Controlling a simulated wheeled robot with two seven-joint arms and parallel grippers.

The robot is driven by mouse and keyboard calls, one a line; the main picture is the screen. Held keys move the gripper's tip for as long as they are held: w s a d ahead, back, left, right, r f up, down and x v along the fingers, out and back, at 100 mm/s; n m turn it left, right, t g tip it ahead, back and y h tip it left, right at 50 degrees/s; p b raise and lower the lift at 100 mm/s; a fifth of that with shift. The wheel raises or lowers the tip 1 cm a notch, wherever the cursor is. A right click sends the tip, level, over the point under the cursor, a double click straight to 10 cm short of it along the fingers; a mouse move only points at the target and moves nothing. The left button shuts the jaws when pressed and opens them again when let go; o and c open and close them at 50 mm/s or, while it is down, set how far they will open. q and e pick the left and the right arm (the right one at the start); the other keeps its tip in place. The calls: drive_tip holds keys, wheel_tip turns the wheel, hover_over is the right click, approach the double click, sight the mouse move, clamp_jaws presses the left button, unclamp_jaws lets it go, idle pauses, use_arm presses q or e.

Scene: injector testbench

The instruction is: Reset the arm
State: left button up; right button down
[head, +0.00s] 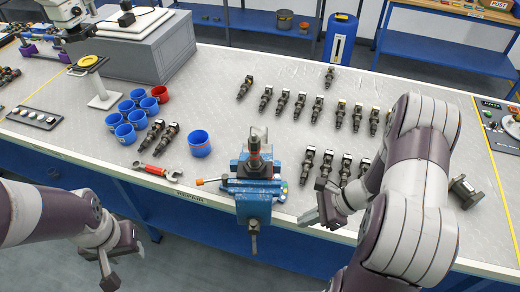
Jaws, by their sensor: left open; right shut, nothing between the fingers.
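My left gripper (118,265) is at the lower left, in front of the bench edge and over the floor. It is open and empty. My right gripper (316,212) is low over the front edge of the workbench (215,78), right of the blue vise. It is shut with nothing in it. The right arm bends in from the right side and hides part of the bench there. Both grippers are apart from the vise.
A blue vise (252,190) with an upright injector (255,148) in it stands at the front edge. Several injectors (317,108) lie in rows behind and right of it. Blue cups (200,143), a red cup (160,93) and a red wrench (157,171) are left of it.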

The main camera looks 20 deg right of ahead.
drive_tip(key=s+d+n+g+h+b, duration=0.1)
drive_tip(key=s+n+g+h+b, duration=0.4)
drive_tip(key=n, duration=0.5)
drive_tip(key=w+a+r+n+t+h+b, duration=0.2)
drive_tip(key=a+n, duration=0.4)
drive_tip(key=n, duration=0.5)
drive_tip(key=shift+a+r+t+h+b, duration=0.4)
drive_tip(key=shift+r+t+h+b, duration=0.1)
drive_tip(key=shift+r+t+b, duration=0.45)
drive_tip(key=shift+s, duration=0.15)
